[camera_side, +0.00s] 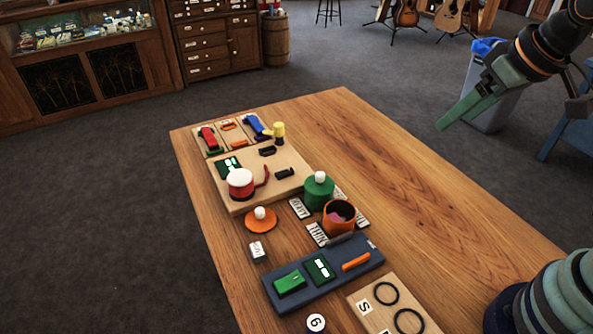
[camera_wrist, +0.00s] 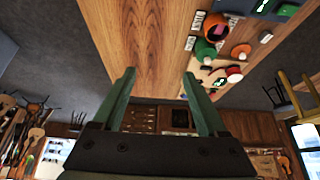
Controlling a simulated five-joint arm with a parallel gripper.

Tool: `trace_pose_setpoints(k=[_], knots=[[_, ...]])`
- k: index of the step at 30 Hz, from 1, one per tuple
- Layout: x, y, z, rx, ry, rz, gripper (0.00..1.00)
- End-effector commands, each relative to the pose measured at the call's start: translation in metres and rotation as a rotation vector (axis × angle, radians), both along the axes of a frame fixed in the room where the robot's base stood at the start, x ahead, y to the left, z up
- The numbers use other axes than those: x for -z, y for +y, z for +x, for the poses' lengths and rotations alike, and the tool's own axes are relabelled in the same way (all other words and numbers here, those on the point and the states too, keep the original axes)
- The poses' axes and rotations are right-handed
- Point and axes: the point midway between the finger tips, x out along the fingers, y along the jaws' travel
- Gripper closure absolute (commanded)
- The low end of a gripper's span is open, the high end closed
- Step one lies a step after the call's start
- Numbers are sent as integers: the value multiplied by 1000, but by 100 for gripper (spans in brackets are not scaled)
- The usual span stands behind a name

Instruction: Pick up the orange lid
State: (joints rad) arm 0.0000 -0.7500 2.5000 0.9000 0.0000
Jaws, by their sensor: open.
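The orange lid (camera_side: 261,220) is a flat disc with a white knob, lying on the wooden table left of the orange pot (camera_side: 339,216). It also shows in the wrist view (camera_wrist: 241,51), beside the orange pot (camera_wrist: 215,27). The pot is open at the top with something pinkish inside. My gripper (camera_side: 440,126) is high at the upper right in the side view, well away from the lid. In the wrist view its two green fingers (camera_wrist: 158,82) are apart with nothing between them.
A green pot (camera_side: 319,193) with a white knob stands just behind the orange pot. A board (camera_side: 290,178) holds a red pot with a white lid. A dark tray (camera_side: 330,283) lies in front. The table's right side (camera_side: 400,180) is clear.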

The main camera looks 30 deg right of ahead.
Motion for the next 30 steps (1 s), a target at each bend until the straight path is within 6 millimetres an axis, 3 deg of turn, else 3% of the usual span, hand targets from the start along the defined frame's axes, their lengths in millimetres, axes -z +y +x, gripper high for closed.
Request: trace_pose_setpoints(k=[13, 15, 16, 25, 30], knots=[[0, 0, 0, 0, 0, 0, 25], [0, 0, 0, 0, 0, 0, 51], [0, 0, 0, 0, 0, 0, 58], [0, 0, 0, -3, 1, -1, 58], [-8, 10, 13, -88, 29, -29, 58]])
